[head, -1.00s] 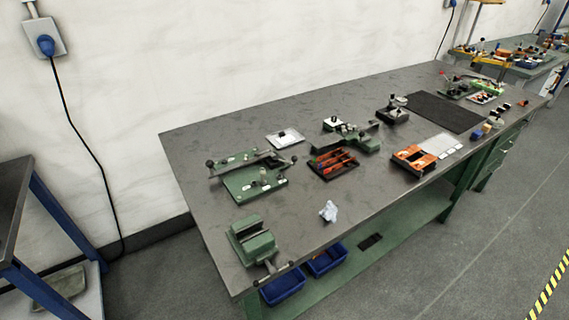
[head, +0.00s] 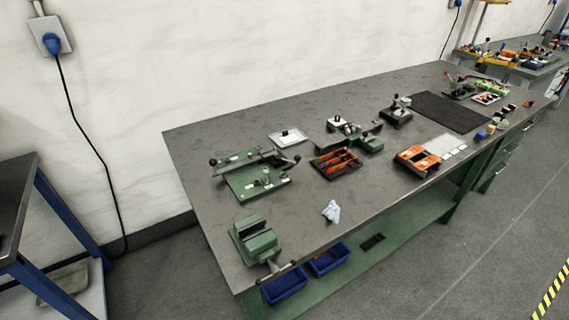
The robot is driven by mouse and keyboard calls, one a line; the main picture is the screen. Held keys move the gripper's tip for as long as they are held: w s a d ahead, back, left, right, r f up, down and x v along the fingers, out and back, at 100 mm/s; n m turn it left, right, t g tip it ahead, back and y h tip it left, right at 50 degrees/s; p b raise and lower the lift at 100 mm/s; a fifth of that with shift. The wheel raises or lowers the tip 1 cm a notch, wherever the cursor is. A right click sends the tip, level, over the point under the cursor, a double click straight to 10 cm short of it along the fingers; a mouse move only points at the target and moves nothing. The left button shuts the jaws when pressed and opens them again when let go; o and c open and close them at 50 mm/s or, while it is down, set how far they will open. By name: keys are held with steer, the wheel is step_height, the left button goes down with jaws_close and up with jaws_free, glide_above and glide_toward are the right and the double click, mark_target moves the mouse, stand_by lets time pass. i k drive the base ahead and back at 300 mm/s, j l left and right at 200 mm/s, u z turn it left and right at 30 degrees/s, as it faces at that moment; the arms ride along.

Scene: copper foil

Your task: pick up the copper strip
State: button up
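I cannot make out the copper strip for certain at this size. A dark tray (head: 352,170) on the grey workbench (head: 240,125) holds several orange-red pieces, but I cannot tell whether any is copper. An orange block-like fixture (head: 417,159) lies to its right, near the front edge. My gripper is not in view.
A green vise (head: 256,240) sits at the bench's near left corner. A green plate with a lever (head: 255,178) stands behind it. A crumpled whitish cloth (head: 331,211) lies near the front edge. A black mat (head: 450,111) lies farther right. Blue bins (head: 286,287) are below.

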mark_target(325, 158)
steer(key=i+l+u, duration=0.35)
steer(key=l, duration=0.3)
steer(key=i+l+u, duration=0.2)
steer(key=l, duration=0.15)
steer(key=l+u, duration=0.2)
steer(key=l, duration=0.15)
